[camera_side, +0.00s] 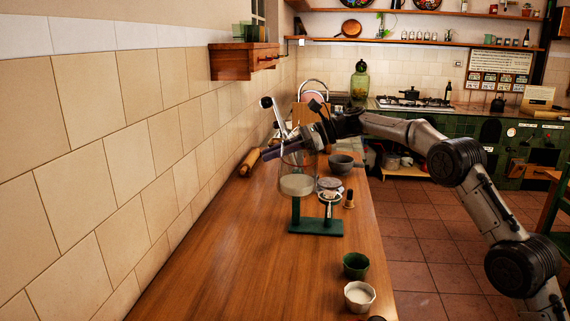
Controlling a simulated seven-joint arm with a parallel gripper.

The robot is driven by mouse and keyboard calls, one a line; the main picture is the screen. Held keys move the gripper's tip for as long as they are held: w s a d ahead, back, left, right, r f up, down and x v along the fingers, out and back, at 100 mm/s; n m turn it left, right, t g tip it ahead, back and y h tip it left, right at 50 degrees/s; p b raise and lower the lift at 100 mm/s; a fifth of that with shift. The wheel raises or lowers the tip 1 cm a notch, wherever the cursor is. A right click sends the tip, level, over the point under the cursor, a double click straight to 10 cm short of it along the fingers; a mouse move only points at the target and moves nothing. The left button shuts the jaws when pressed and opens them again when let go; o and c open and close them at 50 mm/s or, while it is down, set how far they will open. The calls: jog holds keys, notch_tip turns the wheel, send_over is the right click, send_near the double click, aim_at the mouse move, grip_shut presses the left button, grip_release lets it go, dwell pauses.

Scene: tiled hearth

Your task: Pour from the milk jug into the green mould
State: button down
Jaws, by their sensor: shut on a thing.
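The milk jug (297,185) looks like clear glass with pale milk in its lower part. It appears upright, in front of or above a dark green stand; I cannot tell whether it touches the stand. My gripper (281,151) reaches in from the right and is shut on the jug's upper part. The fingers partly cover the jug's rim. The green mould (355,264) is a small dark green fluted cup, upright on the wooden counter, nearer the camera and to the right of the jug. I see no milk in it.
A white fluted cup (359,298) with pale contents stands just in front of the mould. The green stand (315,228) is between jug and mould. A grey pan (341,163), a small brown-topped item (349,199) and a rolling pin (249,161) lie farther back. The counter's left-front is clear.

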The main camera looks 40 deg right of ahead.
jog(key=w+d+m+t+h, duration=0.3)
jog(key=d+m+t+h, duration=0.5)
jog(key=h, duration=0.4)
jog(key=s+d+f+m+g+h, duration=0.3)
jog(key=s+d+m+h, duration=0.35)
jog(key=s+h, duration=0.2)
jog(key=s+d+m+g+h, duration=0.2)
jog(key=s+d+m+g, duration=0.1)
jog(key=s, duration=0.6)
jog(key=s+d+r+m+g+h, duration=0.15)
jog(key=s+g, duration=0.25)
jog(key=s, duration=0.5)
jog(key=s+d+m+g+h, duration=0.3)
jog(key=s+d, duration=0.1)
jog(key=s, duration=0.5)
notch_tip(320, 180, down, 15)
jog(key=shift+w+a+r+n+g+h, duration=0.15)
jog(key=shift+w+a+r+n+h, duration=0.2)
jog(key=shift+r, duration=0.4)
jog(key=shift+a+r+n+g+h, duration=0.2)
jog(key=shift+r+n+h, duration=0.1)
jog(key=shift+r+n, duration=0.35)
jog(key=shift+w+a+r+n+g+h, duration=0.2)
jog(key=shift+r+n+h, duration=0.2)
jog(key=shift+r, duration=0.4)
